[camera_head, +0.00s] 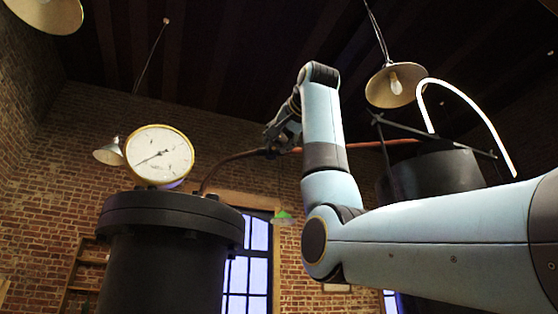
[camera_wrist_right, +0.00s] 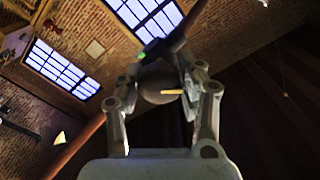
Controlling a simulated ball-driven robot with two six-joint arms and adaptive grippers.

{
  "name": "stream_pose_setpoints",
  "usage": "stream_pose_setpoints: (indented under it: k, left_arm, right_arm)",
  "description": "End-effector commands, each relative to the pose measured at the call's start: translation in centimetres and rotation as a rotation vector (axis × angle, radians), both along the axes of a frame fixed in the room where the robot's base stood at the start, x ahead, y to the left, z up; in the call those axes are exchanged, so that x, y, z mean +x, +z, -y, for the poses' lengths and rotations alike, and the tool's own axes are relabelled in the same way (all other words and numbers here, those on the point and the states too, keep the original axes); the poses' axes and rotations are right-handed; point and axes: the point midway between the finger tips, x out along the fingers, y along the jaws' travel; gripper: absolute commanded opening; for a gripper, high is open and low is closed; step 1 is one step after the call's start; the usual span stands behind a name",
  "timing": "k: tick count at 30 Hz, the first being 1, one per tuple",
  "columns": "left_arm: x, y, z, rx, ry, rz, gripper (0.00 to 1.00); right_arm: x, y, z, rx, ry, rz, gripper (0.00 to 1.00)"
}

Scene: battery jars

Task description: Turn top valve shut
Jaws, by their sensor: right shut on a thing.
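My right gripper (camera_head: 272,136) is at the copper pipe high between the two dark vessels, seen side-on and small in the head view. In the right wrist view the right gripper (camera_wrist_right: 162,82) has its fingers closed around the dark rounded top valve (camera_wrist_right: 155,75). A short yellow bar (camera_wrist_right: 172,91) shows on the valve, pointing sideways in the picture. In the head view the valve is mostly hidden by the gripper, and its exact turn is hard to tell. My left gripper is not in view.
A dark flanged vessel (camera_head: 165,255) with a white dial gauge (camera_head: 158,155) stands at left. Another dark vessel (camera_head: 445,172) with a glowing white arch (camera_head: 480,110) stands behind my right arm. The copper pipe (camera_head: 232,157) runs between them. Lamps (camera_head: 390,85) hang above.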

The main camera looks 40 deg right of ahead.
Motion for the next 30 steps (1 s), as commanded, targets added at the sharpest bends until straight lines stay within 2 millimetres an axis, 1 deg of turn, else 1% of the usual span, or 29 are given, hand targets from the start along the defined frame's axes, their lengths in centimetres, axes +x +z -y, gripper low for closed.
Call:
stream_pose_setpoints:
  k: [3,18,24,30]
  left_arm:
    - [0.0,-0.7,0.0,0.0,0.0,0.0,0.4]
    - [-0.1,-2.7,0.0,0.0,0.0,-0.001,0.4]
    - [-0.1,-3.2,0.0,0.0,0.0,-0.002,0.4]
    - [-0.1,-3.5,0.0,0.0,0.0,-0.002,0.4]
  right_arm:
    - [-0.1,-0.1,0.0,0.106,0.0,0.028,0.05]
    - [-0.1,0.0,0.0,0.563,0.0,0.139,0.05]
    - [-0.1,0.0,0.0,0.718,-0.001,0.176,0.05]
    - [-0.1,0.0,0.0,0.832,-0.001,0.202,0.05]
